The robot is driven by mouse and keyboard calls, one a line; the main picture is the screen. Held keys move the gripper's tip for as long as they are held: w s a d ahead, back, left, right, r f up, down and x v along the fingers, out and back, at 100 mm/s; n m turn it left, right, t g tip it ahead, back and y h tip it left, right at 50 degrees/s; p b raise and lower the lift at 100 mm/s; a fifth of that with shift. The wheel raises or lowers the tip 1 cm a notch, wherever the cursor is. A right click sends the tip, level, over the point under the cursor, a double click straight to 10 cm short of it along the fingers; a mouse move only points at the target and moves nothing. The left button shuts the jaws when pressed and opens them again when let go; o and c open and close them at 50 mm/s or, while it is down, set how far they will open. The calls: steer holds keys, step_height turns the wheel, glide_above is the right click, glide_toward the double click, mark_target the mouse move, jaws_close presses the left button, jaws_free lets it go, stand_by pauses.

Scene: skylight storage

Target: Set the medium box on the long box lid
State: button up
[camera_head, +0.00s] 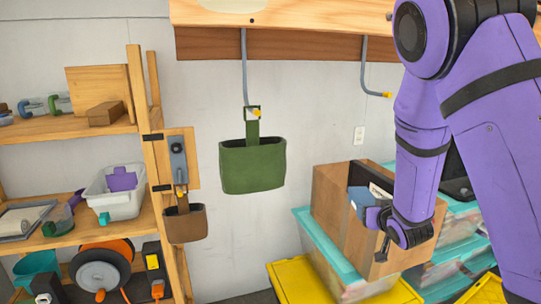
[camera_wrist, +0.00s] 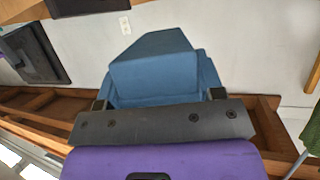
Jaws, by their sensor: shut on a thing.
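My gripper (camera_head: 374,212) is shut on a blue box (camera_wrist: 152,62), which I take to be the medium box. In the wrist view the box sits between the two fingers of my gripper (camera_wrist: 158,96), with a sloped blue face. In the head view the blue box (camera_head: 361,203) shows partly beside my wrist, in front of or over the open cardboard box; its exact height is unclear. A teal lid (camera_head: 322,250) lies on a clear bin under the cardboard box. I cannot tell which lid is the long box lid.
An open cardboard box (camera_head: 330,200) holds dark and pale items. Yellow lids (camera_head: 298,282) lie low in front. A green pouch (camera_head: 252,166) hangs from a hook. Wooden shelves (camera_head: 95,130) with bins and tools stand left. A wooden overhead shelf (camera_head: 290,42) spans the top.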

step_height(320, 180, down, 13)
steer(key=w+d, duration=0.2)
steer(key=shift+w+m+h, duration=0.2)
steer(key=shift+m+h, duration=0.2)
